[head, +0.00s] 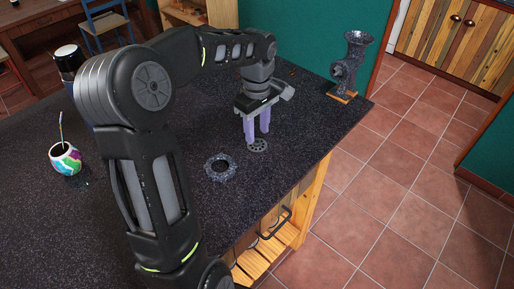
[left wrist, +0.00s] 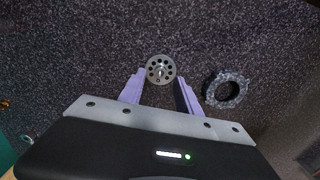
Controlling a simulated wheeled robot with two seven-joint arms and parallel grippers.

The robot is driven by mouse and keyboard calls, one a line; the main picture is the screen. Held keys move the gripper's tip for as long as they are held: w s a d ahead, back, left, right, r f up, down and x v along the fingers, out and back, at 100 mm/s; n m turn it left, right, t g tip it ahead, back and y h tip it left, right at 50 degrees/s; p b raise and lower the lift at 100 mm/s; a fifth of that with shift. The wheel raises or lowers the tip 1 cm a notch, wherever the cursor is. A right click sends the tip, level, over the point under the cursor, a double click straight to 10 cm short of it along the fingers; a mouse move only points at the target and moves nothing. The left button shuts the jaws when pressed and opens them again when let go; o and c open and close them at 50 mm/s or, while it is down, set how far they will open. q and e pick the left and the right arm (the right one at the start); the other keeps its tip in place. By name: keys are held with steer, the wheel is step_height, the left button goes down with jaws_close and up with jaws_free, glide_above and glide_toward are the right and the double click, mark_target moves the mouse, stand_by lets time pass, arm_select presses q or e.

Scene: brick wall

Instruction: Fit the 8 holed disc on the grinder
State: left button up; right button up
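The holed disc (head: 258,146) is a small grey metal disc with a ring of holes, lying on the dark speckled counter. My left gripper (head: 256,138) points down at it, with its purple fingers apart. In the left wrist view the disc (left wrist: 160,69) shows between and just beyond the tips of the open fingers (left wrist: 160,82); I cannot tell whether they touch it. The grinder (head: 351,62) stands upright on a wooden base at the counter's far right corner. My right gripper is not in view.
A dark speckled ring (head: 220,167) lies on the counter near the disc, also visible in the left wrist view (left wrist: 226,90). A colourful cup with a straw (head: 65,158) stands at the left. The counter's right edge is close to the disc. Counter between disc and grinder is mostly clear.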

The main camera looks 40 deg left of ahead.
arm_select(q)
steer(key=shift+f+b, duration=0.9)
steer(key=shift+f, duration=0.65)
steer(key=shift+r, duration=0.1)
steer(key=shift+c, duration=0.2)
jaws_close()
steer(key=shift+r, duration=0.15)
steer(key=shift+r+p, duration=2.3)
steer(key=shift+r, duration=0.6)
